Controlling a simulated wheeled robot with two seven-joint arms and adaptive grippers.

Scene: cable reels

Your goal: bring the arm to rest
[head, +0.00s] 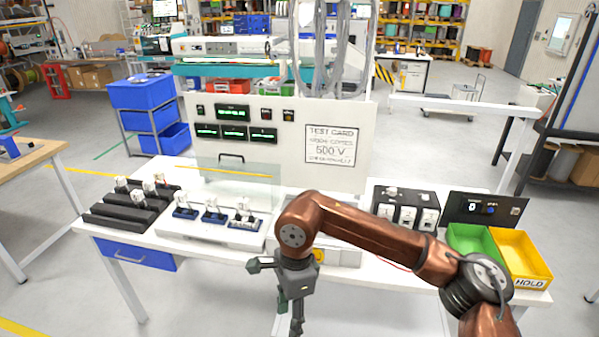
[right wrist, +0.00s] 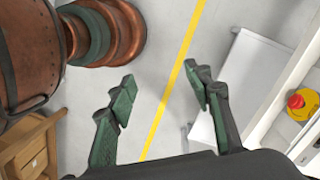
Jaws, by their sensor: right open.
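My right arm comes in from the right in the head view, a copper-brown arm that bends over the front of the white bench. Its right gripper (head: 291,318) hangs downward at the bench's front edge, its tips near or past the bottom of the picture. In the right wrist view the right gripper (right wrist: 160,87) has its two dark green fingers wide apart, with nothing between them but floor. My left gripper is not in view.
The white bench (head: 185,250) holds black racks (head: 125,212), blue fixtures (head: 213,212), a test panel (head: 330,130), a green bin (head: 472,240) and a yellow bin (head: 520,255). A red emergency button (right wrist: 301,103) is right of the gripper. Open floor lies beneath it.

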